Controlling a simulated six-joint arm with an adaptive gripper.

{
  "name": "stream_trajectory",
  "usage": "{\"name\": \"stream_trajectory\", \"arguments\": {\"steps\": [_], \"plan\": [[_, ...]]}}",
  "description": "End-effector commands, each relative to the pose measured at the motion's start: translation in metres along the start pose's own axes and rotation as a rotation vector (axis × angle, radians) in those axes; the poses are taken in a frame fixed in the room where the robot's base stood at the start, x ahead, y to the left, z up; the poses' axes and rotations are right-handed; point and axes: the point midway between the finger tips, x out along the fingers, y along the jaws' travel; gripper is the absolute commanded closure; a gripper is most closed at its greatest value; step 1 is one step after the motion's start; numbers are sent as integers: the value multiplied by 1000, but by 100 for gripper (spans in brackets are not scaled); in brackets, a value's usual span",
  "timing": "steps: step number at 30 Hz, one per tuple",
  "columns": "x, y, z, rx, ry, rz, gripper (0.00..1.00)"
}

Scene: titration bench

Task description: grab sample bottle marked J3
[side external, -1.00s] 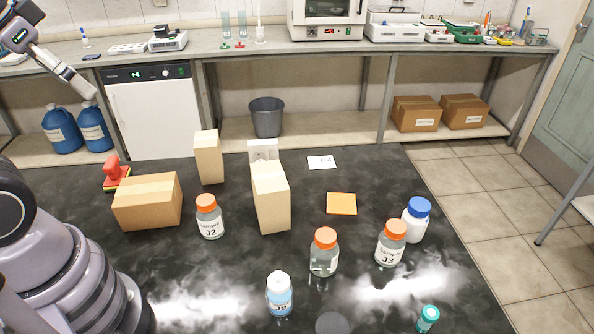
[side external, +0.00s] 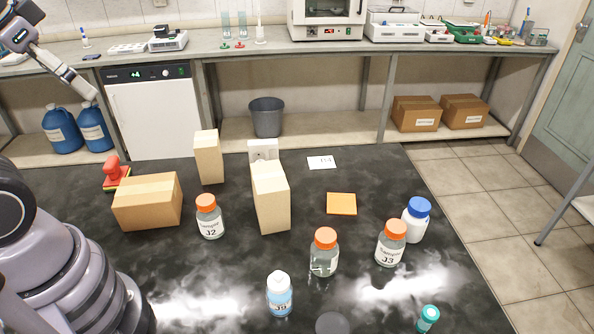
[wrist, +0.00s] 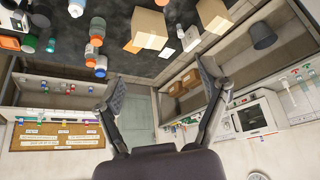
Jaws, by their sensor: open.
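The J3 sample bottle (side external: 391,248) stands upright on the dark bench, clear glass with an orange cap and a white label. A white bottle with a blue cap (side external: 415,221) stands close behind it on the right. Another orange-capped bottle (side external: 324,254) stands to its left; its label is hard to read. The J2 bottle (side external: 208,218) stands farther left. In the wrist view, orange-capped bottles (wrist: 97,30) show at upper left, without readable labels. My gripper (wrist: 158,77) is open and empty, well away from the bottles.
The J9 bottle (side external: 279,295) and a teal-capped vial (side external: 428,319) stand near the front. Upright cartons (side external: 271,197) and a lying carton (side external: 147,202) occupy the left and middle. An orange pad (side external: 341,204) lies flat behind the bottles. The bench right of the white bottle is clear.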

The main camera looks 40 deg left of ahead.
Motion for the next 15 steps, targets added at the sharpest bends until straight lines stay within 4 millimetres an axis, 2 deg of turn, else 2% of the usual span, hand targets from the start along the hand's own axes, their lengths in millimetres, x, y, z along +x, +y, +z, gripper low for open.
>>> {"name": "stream_trajectory", "arguments": {"steps": [5, 8, 11, 15], "plan": [[1, -1, -2, 19, -10, -7, 25], [7, -4, -13, 110, -57, -39, 25], [20, -9, -36, 298, -141, -106, 25], [52, -6, -85, 666, -267, -232, 25]]}}
